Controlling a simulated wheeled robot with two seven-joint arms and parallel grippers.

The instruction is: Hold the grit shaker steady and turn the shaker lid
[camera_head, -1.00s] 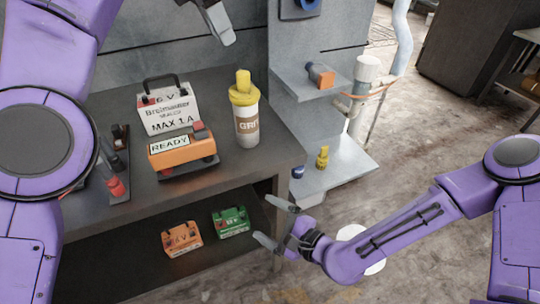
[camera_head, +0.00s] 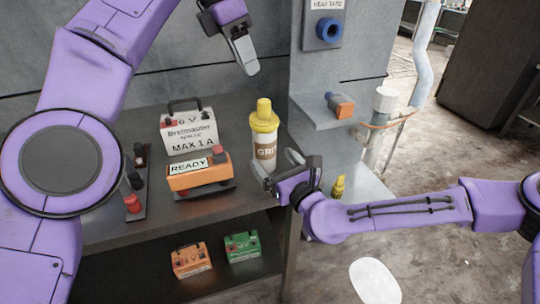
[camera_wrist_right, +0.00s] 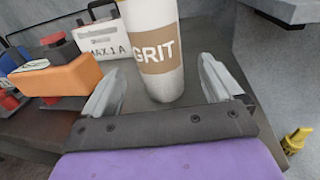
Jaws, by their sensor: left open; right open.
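The grit shaker (camera_head: 264,149) stands upright on the bench, a white bottle with a brown GRIT label. Its yellow shaker lid (camera_head: 264,115) is on top. My right gripper (camera_head: 277,168) is open, low at the shaker's front right. In the right wrist view the shaker body (camera_wrist_right: 158,50) stands between and just beyond the open fingers of my right gripper (camera_wrist_right: 158,88); I cannot tell whether they touch it.
An orange READY device (camera_head: 198,176) and a white Breitmaster box (camera_head: 190,133) stand left of the shaker. An orange battery (camera_head: 191,260) and a green battery (camera_head: 242,246) sit on the lower shelf. A metal side shelf (camera_head: 325,113) is at the right.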

